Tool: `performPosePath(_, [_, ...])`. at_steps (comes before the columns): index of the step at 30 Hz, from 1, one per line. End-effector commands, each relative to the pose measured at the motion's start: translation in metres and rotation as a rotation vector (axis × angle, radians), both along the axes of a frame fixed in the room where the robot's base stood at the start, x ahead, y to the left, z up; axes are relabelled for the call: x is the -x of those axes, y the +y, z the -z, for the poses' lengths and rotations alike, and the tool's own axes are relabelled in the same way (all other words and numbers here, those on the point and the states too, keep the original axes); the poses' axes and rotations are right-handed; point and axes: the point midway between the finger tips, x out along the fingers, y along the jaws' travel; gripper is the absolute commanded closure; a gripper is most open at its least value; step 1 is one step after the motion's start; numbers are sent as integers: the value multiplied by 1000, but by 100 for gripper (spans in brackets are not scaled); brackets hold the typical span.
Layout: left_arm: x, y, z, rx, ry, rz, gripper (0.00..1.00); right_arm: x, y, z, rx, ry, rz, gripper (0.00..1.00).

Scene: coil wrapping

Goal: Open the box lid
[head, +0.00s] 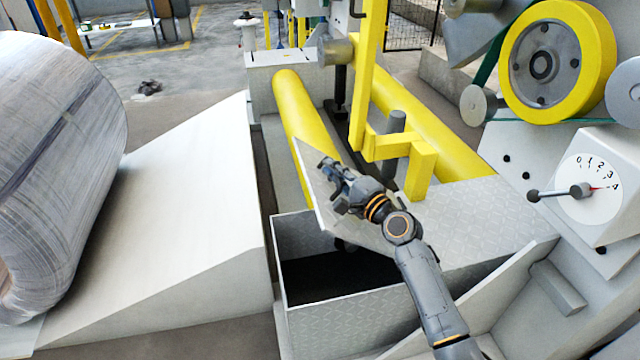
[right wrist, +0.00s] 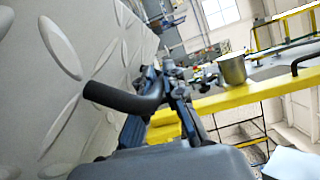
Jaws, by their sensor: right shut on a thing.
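The box (head: 340,306) is a grey diamond-plate bin with a dark open inside, low in the middle of the head view. Its lid (head: 319,192) is raised and steeply tilted above the opening. In the right wrist view the lid (right wrist: 85,75) fills the left side, with a black bent handle (right wrist: 122,98) on it. My right gripper (head: 333,172) is at the lid, shut on the handle; it also shows in the right wrist view (right wrist: 165,85). The gripper hides part of the lid in the head view. My left gripper is not in view.
A large wrapped coil (head: 55,165) rests on a pale ramp (head: 185,215) at the left. Yellow rollers (head: 297,125) and a yellow post (head: 366,80) stand behind the lid. A dial panel (head: 588,185) and yellow wheel (head: 557,62) are at the right.

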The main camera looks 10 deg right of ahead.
Motion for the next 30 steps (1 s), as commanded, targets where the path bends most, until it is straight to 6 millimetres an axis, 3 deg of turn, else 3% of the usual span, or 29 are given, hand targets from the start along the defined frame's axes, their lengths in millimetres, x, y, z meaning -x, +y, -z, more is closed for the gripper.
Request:
performPosePath(1, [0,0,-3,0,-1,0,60,0,-16,-16,-40,-7,7,100])
performPosePath(6, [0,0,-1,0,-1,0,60,0,-63,-50,-204,-7,6,100])
performPosePath(16, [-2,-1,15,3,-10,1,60,1,-167,-93,-517,-7,5,100])
performPosePath(18, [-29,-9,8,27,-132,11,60,1,-189,-98,-580,-7,4,100])
performPosePath(21, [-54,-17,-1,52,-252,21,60,1,-218,-103,-661,-7,4,100])
performPosePath(27, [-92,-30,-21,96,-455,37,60,1,-265,-105,-930,-6,2,100])
performPosePath(30, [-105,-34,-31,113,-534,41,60,1,-282,-105,-977,-4,0,100])
